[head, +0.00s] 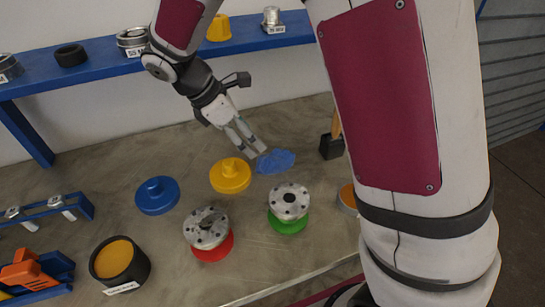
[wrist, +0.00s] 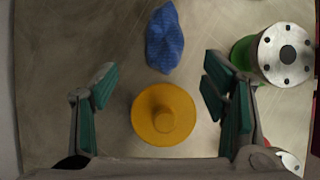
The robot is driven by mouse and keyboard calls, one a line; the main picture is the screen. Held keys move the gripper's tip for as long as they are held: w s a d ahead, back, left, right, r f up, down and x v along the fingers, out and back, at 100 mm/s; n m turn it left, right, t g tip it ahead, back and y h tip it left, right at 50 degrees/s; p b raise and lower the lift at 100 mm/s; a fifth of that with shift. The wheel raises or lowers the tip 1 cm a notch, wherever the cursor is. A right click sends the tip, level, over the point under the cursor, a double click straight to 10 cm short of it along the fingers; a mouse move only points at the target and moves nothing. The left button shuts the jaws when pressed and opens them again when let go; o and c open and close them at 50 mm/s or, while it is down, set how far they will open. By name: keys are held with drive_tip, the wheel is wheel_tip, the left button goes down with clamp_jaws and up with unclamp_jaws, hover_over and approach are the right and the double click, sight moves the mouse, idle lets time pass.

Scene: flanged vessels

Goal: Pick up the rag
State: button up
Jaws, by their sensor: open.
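The rag (head: 275,161) is a crumpled blue cloth lying on the table in the head view, right of the yellow flanged piece. It also shows at the top middle of the wrist view (wrist: 165,38), above the yellow piece. My gripper (head: 253,148) is above the table, close to the rag and the yellow piece in the head view. In the wrist view my gripper (wrist: 157,88) is open, with its green-padded fingers to either side of the yellow piece (wrist: 163,114). The fingers appear empty, and the rag lies beyond their tips.
A blue flanged piece (head: 157,195) stands at left. Metal flanges sit on red (head: 214,248) and green (head: 288,223) bases in front. A black-headed mallet (head: 331,147) stands right of the rag. A blue shelf (head: 185,51) runs along the back.

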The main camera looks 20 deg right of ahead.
sight(274, 157)
drive_tip(key=x, duration=0.4)
drive_tip(key=shift+d+f, duration=0.2)
drive_tip(key=shift+f, duration=0.15)
drive_tip(key=shift+s+d+r+x, duration=0.1)
drive_tip(key=shift+s+d+x, duration=0.05)
drive_tip(key=shift+x, duration=0.75)
drive_tip(key=shift+s+d+r+x, duration=0.1)
drive_tip(key=shift+x, duration=0.8)
drive_tip(key=shift+s+d+r+x, duration=0.1)
drive_tip(key=shift+s+d+x, duration=0.05)
drive_tip(key=shift+x, duration=0.75)
drive_tip(key=shift+f, duration=0.15)
drive_tip(key=c, duration=1.2)
